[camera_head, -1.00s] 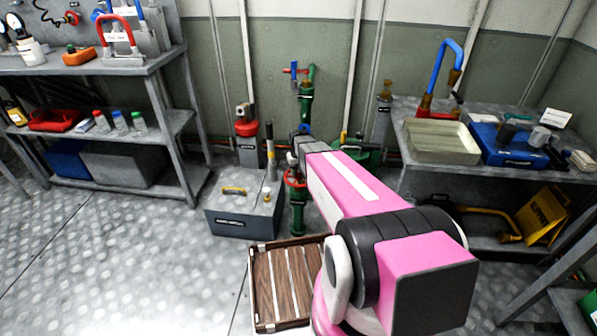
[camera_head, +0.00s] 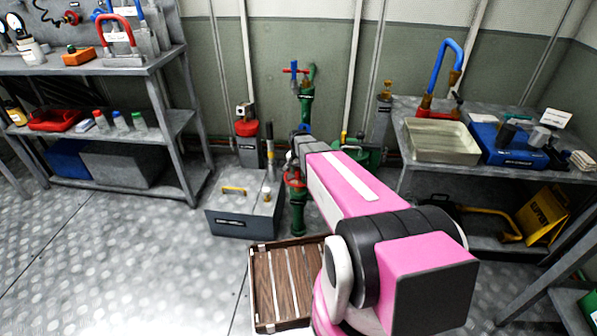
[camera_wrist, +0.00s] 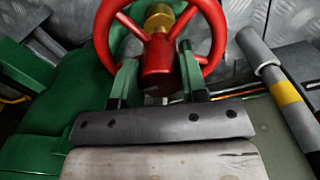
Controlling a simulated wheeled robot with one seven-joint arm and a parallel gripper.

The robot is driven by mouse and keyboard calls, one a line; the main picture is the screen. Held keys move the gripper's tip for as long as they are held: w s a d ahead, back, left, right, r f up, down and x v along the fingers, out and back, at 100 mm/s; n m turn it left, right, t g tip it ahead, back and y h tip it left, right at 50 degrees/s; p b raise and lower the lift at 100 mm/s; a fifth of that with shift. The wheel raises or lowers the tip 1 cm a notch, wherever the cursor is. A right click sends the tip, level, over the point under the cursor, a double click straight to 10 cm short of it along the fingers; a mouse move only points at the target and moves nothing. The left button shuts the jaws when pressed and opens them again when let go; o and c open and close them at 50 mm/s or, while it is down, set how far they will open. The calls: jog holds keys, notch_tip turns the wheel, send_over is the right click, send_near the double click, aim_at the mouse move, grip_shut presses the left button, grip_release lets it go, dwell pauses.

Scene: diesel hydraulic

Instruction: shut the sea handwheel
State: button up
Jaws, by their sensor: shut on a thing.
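A red handwheel (camera_wrist: 217,38) with a brass-coloured nut at its centre fills the upper middle of the wrist view. My gripper (camera_wrist: 158,82) has its two fingers on either side of the wheel's red hub and is shut on it. In the head view the red handwheel (camera_head: 294,180) is partly seen on a green upright pipe (camera_head: 298,216), just beyond my pink arm. My arm hides part of the wheel and most of the gripper there. No label naming this wheel is readable.
A grey chest (camera_head: 240,212) stands left of the pipe, and a wooden slatted crate (camera_head: 274,322) lies nearer. A red-topped fitting (camera_head: 247,128) and a taller green pipe (camera_head: 306,110) stand behind. A bench (camera_head: 400,108) is at right. In the wrist view, a grey rod (camera_wrist: 262,58) with a yellow band is close at right.

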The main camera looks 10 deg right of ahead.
dwell(0.4)
jog(key=o, duration=0.9)
notch_tip(320, 180, up, 11)
jog(key=shift+f, duration=0.1)
